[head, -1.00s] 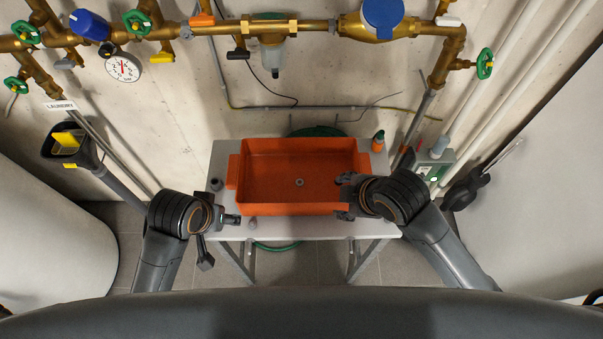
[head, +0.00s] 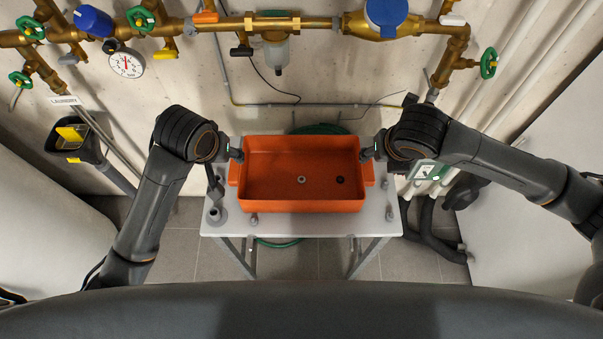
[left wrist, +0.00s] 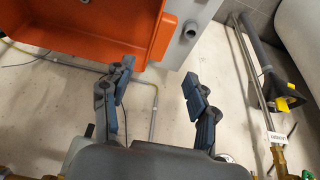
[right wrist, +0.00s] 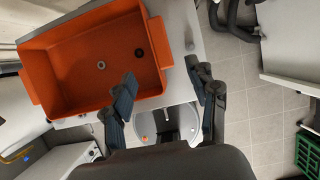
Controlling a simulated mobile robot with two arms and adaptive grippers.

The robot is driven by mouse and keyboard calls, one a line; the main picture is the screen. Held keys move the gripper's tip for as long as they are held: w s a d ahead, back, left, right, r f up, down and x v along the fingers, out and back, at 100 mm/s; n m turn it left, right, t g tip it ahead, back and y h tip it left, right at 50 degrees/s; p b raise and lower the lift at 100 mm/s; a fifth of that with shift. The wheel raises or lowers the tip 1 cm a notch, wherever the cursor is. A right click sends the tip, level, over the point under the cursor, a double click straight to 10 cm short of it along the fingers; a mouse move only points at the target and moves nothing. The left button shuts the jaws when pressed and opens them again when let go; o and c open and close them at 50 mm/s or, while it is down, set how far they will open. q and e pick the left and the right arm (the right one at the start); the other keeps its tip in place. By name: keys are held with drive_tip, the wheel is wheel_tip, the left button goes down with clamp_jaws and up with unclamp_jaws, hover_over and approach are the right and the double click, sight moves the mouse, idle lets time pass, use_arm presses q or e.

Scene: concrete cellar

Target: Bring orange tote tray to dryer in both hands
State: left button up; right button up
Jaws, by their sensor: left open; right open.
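The orange tote tray (head: 302,205) rests level on a small pale table, with a handle tab at each short end. A small grey ring and a dark round spot show on its floor. My left gripper (head: 238,155) is at the tray's left end, its fingers apart in the left wrist view (left wrist: 158,92) with the tray beside them. My right gripper (head: 366,154) is at the right end, fingers apart in the right wrist view (right wrist: 165,88), one finger overlapping the tray's edge. I cannot tell whether either touches the tray. I cannot identify a dryer.
Bare table top (head: 310,226) shows in front of the tray, with small grey fittings (head: 216,214) near its edges. Brass pipes (head: 320,25) with valves run along the wall behind. Large white bodies stand at both sides. Tiled floor (head: 180,240) is open left of the table.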

sight(235, 166)
use_arm(q)
drive_tip(key=x, duration=1.3)
drive_tip(key=shift+w+f, duration=0.15)
drive_tip(key=shift+f, duration=0.2)
use_arm(e)
drive_tip(key=x, duration=1.3)
drive_tip(key=shift+w+f, duration=0.15)
drive_tip(key=shift+f, duration=0.15)
use_arm(q)
clamp_jaws()
use_arm(e)
clamp_jaws()
use_arm(q)
drive_tip(key=shift+r, duration=0.1)
use_arm(e)
drive_tip(key=shift+r, duration=0.1)
